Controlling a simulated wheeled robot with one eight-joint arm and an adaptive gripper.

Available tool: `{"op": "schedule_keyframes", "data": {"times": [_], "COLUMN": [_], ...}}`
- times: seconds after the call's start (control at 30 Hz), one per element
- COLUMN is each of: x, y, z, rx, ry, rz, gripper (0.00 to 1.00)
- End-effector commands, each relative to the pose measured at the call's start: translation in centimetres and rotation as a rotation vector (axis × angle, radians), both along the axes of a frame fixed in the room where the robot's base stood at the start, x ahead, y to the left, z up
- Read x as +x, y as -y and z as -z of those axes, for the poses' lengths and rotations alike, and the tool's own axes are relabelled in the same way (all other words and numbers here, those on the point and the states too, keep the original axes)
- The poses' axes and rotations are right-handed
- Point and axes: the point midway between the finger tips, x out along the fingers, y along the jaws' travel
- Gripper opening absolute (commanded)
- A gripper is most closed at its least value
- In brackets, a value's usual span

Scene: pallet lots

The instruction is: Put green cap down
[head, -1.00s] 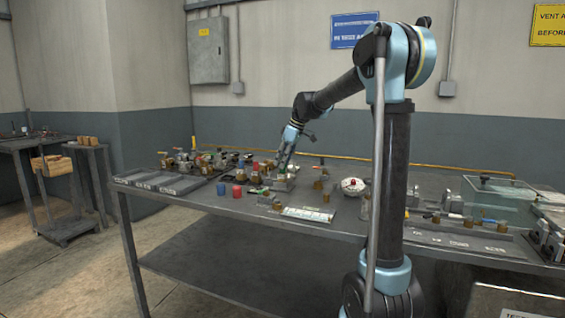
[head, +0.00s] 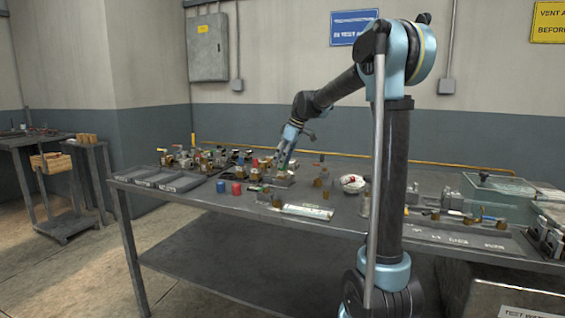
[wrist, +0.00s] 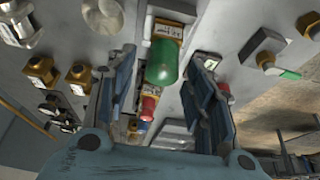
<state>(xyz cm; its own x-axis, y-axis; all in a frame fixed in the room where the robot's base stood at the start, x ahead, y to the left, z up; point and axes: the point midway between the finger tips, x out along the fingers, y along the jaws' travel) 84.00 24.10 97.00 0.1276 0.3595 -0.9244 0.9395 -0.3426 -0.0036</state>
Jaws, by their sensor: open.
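The green cap (wrist: 162,62) shows in the wrist view, between the two fingers of my gripper (wrist: 164,66). It sits at a brass-coloured fitting (wrist: 168,32) with a pale label. Gaps show on both sides of the cap, so the fingers are open and do not grip it. In the head view my gripper (head: 282,162) is low over the crowded middle of the workbench (head: 330,228). The cap cannot be clearly made out there.
A blue cap (head: 221,186) and a red cap (head: 237,188) stand near the bench's front left. Grey trays (head: 180,184) lie at the left end. A white bowl (head: 352,181) is right of my gripper. Brass fittings (wrist: 77,74) crowd the wrist view's left side.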

Motion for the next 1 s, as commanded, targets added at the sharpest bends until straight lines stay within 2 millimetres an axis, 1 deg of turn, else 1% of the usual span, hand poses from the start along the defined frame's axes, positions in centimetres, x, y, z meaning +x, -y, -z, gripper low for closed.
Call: {"op": "schedule_keyframes", "data": {"times": [0.1, 0.17, 0.5, 0.63, 0.8, 1.0], "x": [0.0, -0.1, -1.0, -1.2, -1.4, -1.5], "y": [0.0, 0.4, 2.7, 3.5, 4.1, 4.3], "z": [-1.0, -1.9, -8.0, -9.9, -11.5, -12.1], "rx": [0.000, 0.000, 0.000, 0.000, 0.000, 0.000], "ry": [0.000, 0.000, -0.001, 0.000, 0.000, 0.000], "rz": [0.000, 0.001, 0.002, 0.001, 0.000, 0.000], "gripper": [0.48, 0.48, 0.48, 0.48, 0.48, 0.48]}}
